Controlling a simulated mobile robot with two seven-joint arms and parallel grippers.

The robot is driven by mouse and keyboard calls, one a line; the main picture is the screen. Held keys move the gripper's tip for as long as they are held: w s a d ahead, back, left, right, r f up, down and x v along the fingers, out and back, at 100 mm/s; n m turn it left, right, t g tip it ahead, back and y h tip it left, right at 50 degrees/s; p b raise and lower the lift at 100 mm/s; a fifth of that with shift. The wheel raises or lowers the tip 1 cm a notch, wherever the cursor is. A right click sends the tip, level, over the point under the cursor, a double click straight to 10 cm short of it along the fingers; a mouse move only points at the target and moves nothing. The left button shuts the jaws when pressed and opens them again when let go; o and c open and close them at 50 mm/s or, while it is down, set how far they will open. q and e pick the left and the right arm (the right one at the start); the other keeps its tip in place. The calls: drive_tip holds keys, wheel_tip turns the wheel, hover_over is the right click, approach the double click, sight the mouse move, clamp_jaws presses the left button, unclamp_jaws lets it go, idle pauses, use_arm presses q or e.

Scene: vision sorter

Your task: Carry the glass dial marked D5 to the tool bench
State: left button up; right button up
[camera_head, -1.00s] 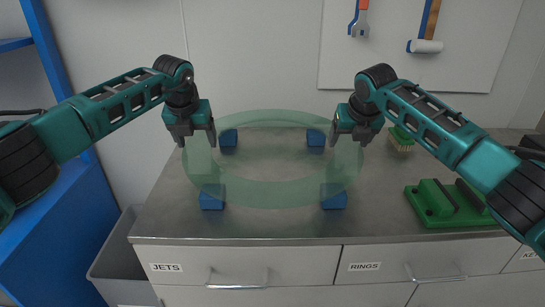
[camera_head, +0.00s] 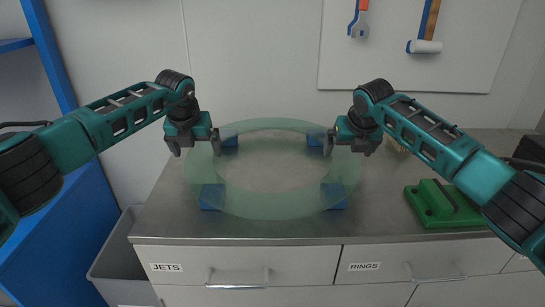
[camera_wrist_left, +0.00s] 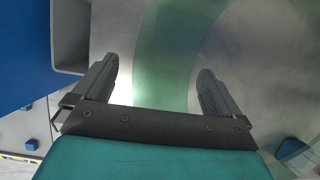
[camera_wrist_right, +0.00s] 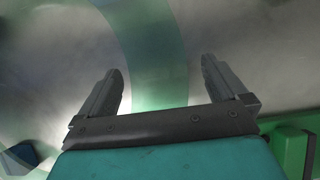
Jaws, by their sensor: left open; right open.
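The glass dial is a large, pale green see-through ring (camera_head: 272,208) lying level over blue blocks (camera_head: 211,197) on the grey bench top (camera_head: 400,225). It appears to rest on the blocks; no D5 mark is legible. My left gripper (camera_head: 196,152) is open at the ring's left side, its fingers on either side of the band. The band (camera_wrist_left: 165,75) shows between the fingers in the left wrist view. My right gripper (camera_head: 348,152) is open at the right side, and the band (camera_wrist_right: 158,70) passes between its fingers in the right wrist view.
A green slotted block (camera_head: 440,207) stands on the bench to the right. A brush (camera_head: 397,146) is mostly hidden behind my right arm. A blue shelf (camera_head: 70,220) and a grey bin (camera_head: 118,262) are at the left. Tools hang on a wall board (camera_head: 390,70).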

use_arm(q)
drive_tip(key=shift+d+r, duration=0.1)
use_arm(e)
drive_tip(key=shift+a, duration=0.1)
use_arm(q)
drive_tip(key=shift+s+r, duration=0.1)
drive_tip(key=shift+r, duration=0.1)
use_arm(e)
drive_tip(key=shift+r, duration=0.1)
use_arm(q)
drive_tip(key=v, duration=1.1)
drive_tip(key=shift+r, duration=0.15)
use_arm(e)
drive_tip(key=v, duration=1.2)
use_arm(q)
drive_tip(key=shift+s, duration=0.2)
